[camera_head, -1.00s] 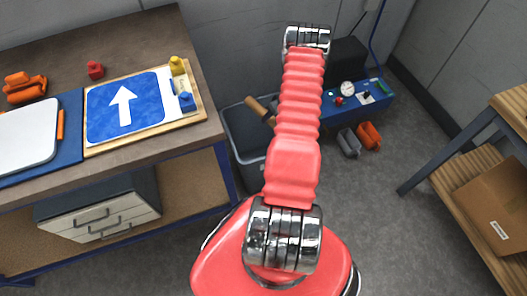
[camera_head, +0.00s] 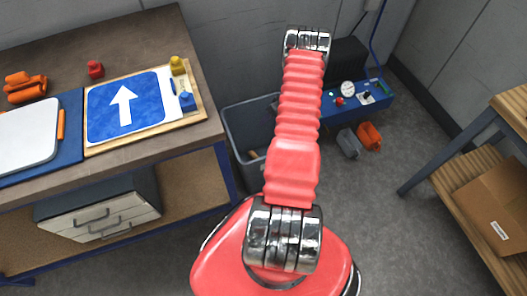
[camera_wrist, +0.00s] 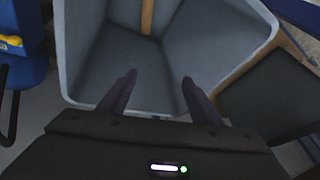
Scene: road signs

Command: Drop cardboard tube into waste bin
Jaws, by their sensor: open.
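The grey waste bin (camera_head: 232,128) stands on the floor beside the workbench, partly hidden by my arm in the head view. In the wrist view the open bin (camera_wrist: 85,60) fills most of the picture. The tan cardboard tube (camera_wrist: 147,16) is inside the bin, leaning near its far wall. In the head view a short part of the tube (camera_head: 253,154) shows low in the bin. My gripper (camera_wrist: 158,84) is open and empty, its two dark fingers apart over the bin's near side. In the head view it is mostly hidden by my arm.
The workbench (camera_head: 190,146) at left holds a blue arrow sign (camera_head: 123,105) on a board and several coloured items. A blue control box (camera_head: 360,100) stands behind right. A wooden shelf with a cardboard box (camera_head: 498,205) is at right.

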